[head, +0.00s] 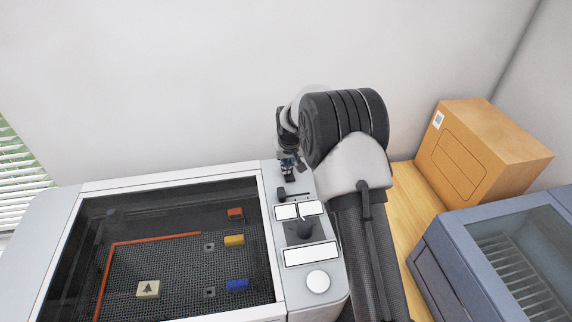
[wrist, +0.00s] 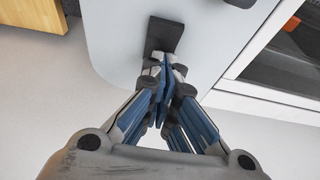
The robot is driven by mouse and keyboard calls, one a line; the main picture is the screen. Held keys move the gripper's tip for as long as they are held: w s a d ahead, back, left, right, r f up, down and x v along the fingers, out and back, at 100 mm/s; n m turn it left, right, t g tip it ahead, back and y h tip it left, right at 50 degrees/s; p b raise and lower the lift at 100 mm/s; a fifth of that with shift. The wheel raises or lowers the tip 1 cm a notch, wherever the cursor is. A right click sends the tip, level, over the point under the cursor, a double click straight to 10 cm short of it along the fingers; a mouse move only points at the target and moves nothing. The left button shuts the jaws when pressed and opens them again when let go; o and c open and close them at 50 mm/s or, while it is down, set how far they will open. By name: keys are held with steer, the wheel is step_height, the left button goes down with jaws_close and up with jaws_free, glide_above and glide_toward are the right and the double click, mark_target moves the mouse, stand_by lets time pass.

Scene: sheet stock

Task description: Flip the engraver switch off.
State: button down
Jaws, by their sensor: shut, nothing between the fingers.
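The engraver (head: 75,270) stands at the left in the head view, with a dark glass lid and a pale control panel on its right side. A dark upright lever on a dark base, seemingly the switch (head: 304,228), stands on this panel among white label plates. My gripper (head: 289,174) is shut and empty over the panel's far end, beyond the lever. In the wrist view my closed fingertips (wrist: 165,72) are close to a black rectangular block (wrist: 163,36) on the pale panel. I cannot tell whether they touch it, or which panel part it is.
A white round button (head: 318,281) is at the panel's near end. A cardboard box (head: 483,150) stands on the wooden table (head: 403,210) to the right, with a blue-grey machine (head: 445,263) in front of it. Coloured pieces lie under the engraver's lid.

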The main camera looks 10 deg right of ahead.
steer(key=shift+s+r, duration=0.15)
steer(key=shift+s, duration=0.6)
steer(key=shift+r, duration=0.25)
steer(key=v, duration=1.1)
steer(key=shift+r, duration=0.3)
